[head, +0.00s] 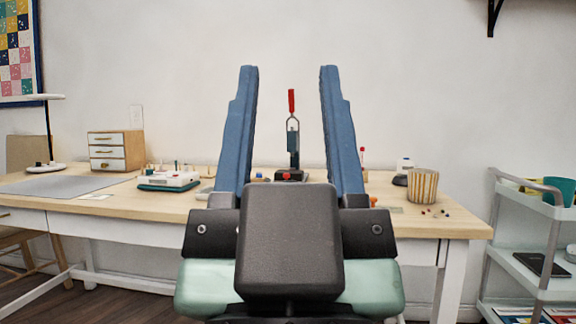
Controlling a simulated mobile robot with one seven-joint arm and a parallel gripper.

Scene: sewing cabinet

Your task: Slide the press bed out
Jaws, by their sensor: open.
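A small hand press (293,143) stands on the wooden table, with a dark upright and a red-tipped lever (291,101) pointing up. Its dark base (291,175) has a small red part (287,177) at the front, perhaps the bed's knob; I cannot tell how far out the bed is. My gripper (288,72) is open, its two blue fingers pointing up in the picture, one on each side of the press. My gripper's dark body hides the table in front of the press.
On the table (120,198), a spool rack (170,178), a small drawer box (117,151) and a grey mat (62,186) lie left. A striped cup (422,186) and loose pins stand right. A white cart (530,250) stands beyond the table's right end.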

